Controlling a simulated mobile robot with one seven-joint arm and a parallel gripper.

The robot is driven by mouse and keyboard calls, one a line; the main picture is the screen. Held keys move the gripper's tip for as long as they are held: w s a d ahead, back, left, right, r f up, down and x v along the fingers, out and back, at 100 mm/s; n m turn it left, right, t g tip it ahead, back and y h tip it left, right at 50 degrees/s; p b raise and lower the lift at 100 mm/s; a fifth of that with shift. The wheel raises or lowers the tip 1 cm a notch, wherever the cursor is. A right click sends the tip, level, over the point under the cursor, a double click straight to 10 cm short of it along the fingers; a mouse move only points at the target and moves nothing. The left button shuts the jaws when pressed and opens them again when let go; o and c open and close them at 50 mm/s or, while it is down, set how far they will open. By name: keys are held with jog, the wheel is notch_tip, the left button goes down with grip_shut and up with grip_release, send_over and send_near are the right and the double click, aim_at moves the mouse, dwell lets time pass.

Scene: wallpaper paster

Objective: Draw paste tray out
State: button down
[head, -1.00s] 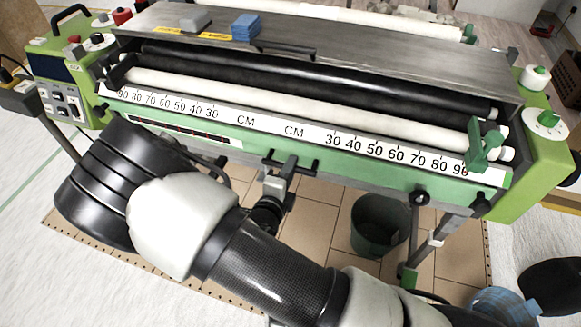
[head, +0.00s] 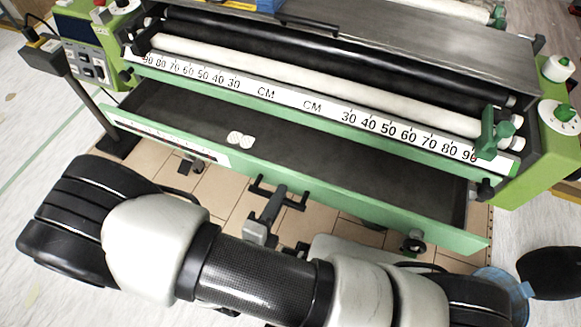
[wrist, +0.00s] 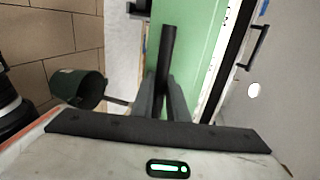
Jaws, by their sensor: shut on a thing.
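The paste tray (head: 330,165) is a long, shallow, dark-floored drawer with a green front, standing well out from under the roller part of the green machine. Its front handle is a black bar (head: 294,202), which also shows in the wrist view (wrist: 168,48). My gripper (head: 276,196) is shut on this handle at the middle of the tray front; in the wrist view its two grey fingers (wrist: 164,92) close around the bar. The tray's back part is hidden under the machine.
The white ruler strip (head: 290,101) and rollers (head: 300,85) lie above the tray. A control box (head: 88,45) is at left, with a dark stand (head: 85,105) close to the tray's left end. A dark green bucket (wrist: 78,88) stands below on the floor.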

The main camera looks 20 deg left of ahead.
jog(key=f+v, duration=0.1)
jog(key=v, duration=0.5)
jog(key=shift+s+f, duration=0.15)
jog(key=c, duration=1.7)
grip_release()
jog(key=shift+c, duration=0.2)
